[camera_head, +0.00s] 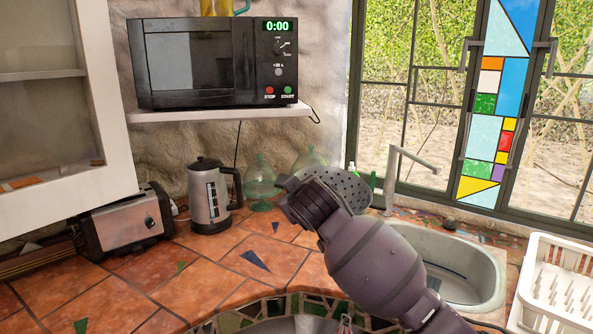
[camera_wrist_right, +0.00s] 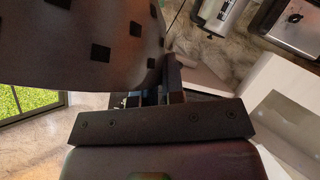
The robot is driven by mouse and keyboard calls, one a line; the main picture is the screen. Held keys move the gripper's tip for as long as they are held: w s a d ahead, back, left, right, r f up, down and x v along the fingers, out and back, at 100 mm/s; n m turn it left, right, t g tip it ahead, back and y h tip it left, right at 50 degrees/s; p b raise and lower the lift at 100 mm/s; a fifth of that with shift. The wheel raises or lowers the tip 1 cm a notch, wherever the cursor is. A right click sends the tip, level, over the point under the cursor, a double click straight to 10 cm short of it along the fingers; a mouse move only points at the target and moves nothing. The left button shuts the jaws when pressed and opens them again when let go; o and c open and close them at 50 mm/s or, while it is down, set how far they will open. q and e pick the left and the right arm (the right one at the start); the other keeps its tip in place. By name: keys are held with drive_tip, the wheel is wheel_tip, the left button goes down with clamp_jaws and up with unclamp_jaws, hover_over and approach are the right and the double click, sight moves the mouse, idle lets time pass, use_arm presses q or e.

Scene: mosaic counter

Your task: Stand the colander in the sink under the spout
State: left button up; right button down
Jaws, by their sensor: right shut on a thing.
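The colander (camera_head: 347,187) is a grey metal bowl with small holes, held up in the air at the far end of my right arm, tilted, with its holed side showing. In the right wrist view the colander (camera_wrist_right: 85,40) fills the upper left, close to the jaws. My right gripper (camera_head: 293,190) is shut on it at its left side; the fingertips are mostly hidden by the wrist. The sink (camera_head: 487,272) is an oval metal basin to the right, partly hidden by my arm. The spout (camera_head: 410,158) rises behind the sink, right of the colander. My left gripper is not in view.
A kettle (camera_head: 208,200) and a toaster (camera_head: 122,222) stand on the tiled counter at left. Green glass jars (camera_head: 262,185) stand behind the gripper. A white dish rack (camera_head: 557,285) is right of the sink. A microwave (camera_head: 215,62) sits on a shelf above.

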drive_tip(key=s+d+r, duration=0.4)
drive_tip(key=s, duration=0.2)
drive_tip(key=s+d+f+m+h, duration=0.1)
drive_tip(key=s+d+f, duration=0.7)
drive_tip(key=s+f, duration=0.1)
drive_tip(key=s+d+f+m+h, duration=0.1)
drive_tip(key=s+d+f, duration=0.8)
drive_tip(key=f, duration=0.3)
drive_tip(key=shift+f+h, duration=0.2)
drive_tip(key=shift+h, duration=0.2)
drive_tip(key=shift+a, duration=0.15)
